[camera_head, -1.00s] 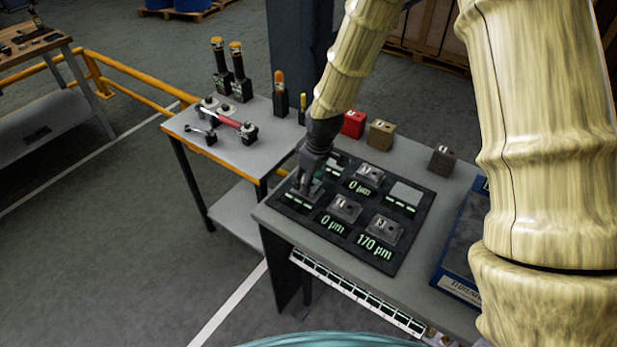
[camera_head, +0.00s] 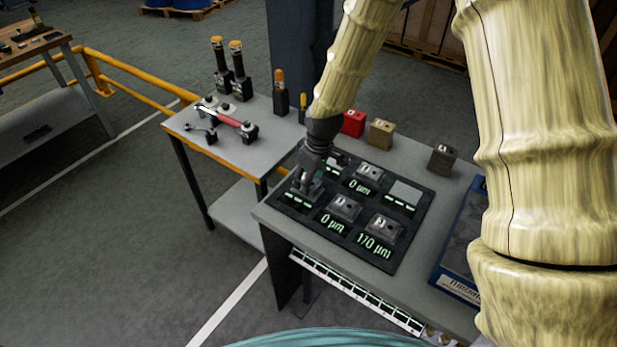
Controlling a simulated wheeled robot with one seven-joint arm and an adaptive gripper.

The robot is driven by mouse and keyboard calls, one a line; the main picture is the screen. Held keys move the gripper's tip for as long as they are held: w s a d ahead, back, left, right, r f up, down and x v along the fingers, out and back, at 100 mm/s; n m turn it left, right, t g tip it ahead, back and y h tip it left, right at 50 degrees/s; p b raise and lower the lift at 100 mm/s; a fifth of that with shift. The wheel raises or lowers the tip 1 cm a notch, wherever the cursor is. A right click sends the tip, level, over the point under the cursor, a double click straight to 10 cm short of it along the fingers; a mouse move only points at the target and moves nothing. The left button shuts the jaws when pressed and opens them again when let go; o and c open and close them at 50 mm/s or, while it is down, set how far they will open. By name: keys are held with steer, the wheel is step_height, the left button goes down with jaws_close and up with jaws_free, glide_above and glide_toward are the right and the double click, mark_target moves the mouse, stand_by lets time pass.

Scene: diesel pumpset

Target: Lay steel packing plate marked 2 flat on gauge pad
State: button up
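A dark gauge board (camera_head: 312,212) lies on the grey bench top. Grey steel packing plates sit on its pads: one at the back (camera_head: 370,174), one at front centre (camera_head: 344,208) and one at front right (camera_head: 383,228). Their marks are too small to read surely. Nearby displays read 0, 0 and 170 µm. A bare light gauge pad (camera_head: 406,192) at the right has dashes on its display. My gripper (camera_head: 304,192) points down low over the board's left pad, whose display shows dashes. Its fingers are small and dark, and whether they hold a plate cannot be told.
A red block (camera_head: 353,123), a tan block (camera_head: 380,134) and a dark block (camera_head: 442,158) stand along the bench's back. A blue-edged tray (camera_head: 455,283) is at right. A side table (camera_head: 270,148) at left holds tools and a red-handled item (camera_head: 232,119).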

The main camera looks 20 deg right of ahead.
steer(key=shift+f, duration=0.65)
stand_by(0.6)
steer(key=o, duration=1.5)
steer(key=r, duration=0.4)
steer(key=s+d+r, duration=0.1)
steer(key=r, duration=0.6)
steer(key=shift+s+d+r, duration=0.2)
steer(key=shift+s+r, duration=0.15)
steer(key=shift+s, duration=0.05)
steer(key=shift+r, duration=0.1)
step_height(320, 180, up, 6)
steer(key=p, duration=0.5)
glide_above(315, 185)
steer(key=shift+s, duration=0.15)
